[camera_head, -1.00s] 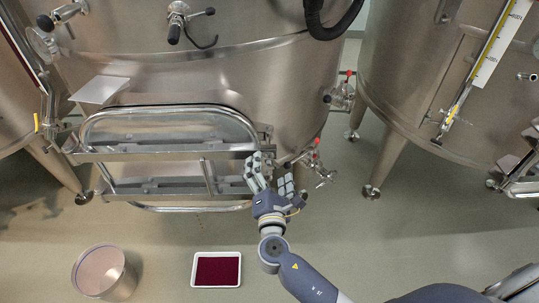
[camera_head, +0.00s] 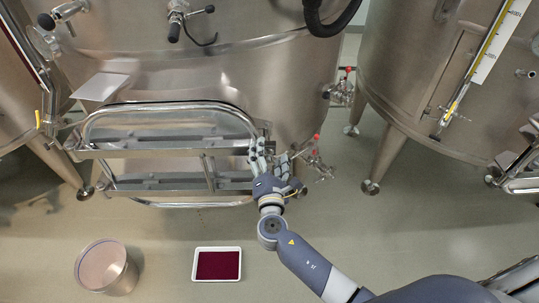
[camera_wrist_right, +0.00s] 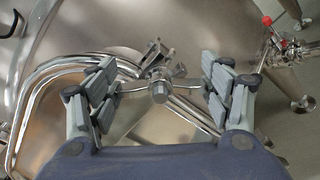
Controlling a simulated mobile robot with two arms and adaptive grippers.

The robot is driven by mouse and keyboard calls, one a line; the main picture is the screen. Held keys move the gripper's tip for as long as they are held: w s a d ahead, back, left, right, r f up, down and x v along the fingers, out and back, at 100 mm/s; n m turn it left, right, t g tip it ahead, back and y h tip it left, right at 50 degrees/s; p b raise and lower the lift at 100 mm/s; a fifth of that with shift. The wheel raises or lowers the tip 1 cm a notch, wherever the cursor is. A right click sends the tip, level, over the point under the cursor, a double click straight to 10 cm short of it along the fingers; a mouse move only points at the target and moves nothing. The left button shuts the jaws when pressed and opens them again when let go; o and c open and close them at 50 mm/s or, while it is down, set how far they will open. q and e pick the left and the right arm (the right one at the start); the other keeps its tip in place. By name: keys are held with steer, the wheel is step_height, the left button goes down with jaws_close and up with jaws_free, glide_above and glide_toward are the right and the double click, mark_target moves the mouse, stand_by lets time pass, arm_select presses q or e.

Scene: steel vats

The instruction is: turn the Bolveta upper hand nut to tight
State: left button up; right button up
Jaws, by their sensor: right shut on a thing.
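The steel vat in the middle carries a manway door with a rounded tubular frame (camera_head: 165,106) and horizontal bars. My right gripper (camera_head: 270,159) is at the right end of the door's upper bar, fingers pointing at the vat. In the right wrist view, the hand nut (camera_wrist_right: 159,88) lies between the two fingers, a hub with a wing reaching out to each side. My right gripper (camera_wrist_right: 160,82) is shut on its wings, one finger pad at each end. In the head view the gripper hides the nut. My left gripper is out of view.
Red-handled valves (camera_head: 316,140) stick out right of my right gripper. A second vat (camera_head: 425,100) stands at the right. On the floor are a steel bucket (camera_head: 104,268) and a white tray (camera_head: 217,279) with dark red contents. The floor (camera_head: 350,240) right of the tray is clear.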

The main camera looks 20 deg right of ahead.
steer(key=shift+m+b, duration=0.5)
steer(key=shift+b, duration=0.25)
steer(key=m+b, duration=0.6)
steer(key=b, duration=0.1)
steer(key=shift+d+f+m, duration=0.15)
steer(key=shift+f+m, duration=0.05)
steer(key=shift+m, duration=0.2)
steer(key=m+b, duration=0.3)
steer(key=shift+r+m+b, duration=0.15)
steer(key=shift+m+b, duration=0.45)
steer(key=shift+m, duration=0.3)
steer(key=o, duration=1.1)
steer(key=shift+w, duration=0.1)
steer(key=shift+c, duration=0.2)
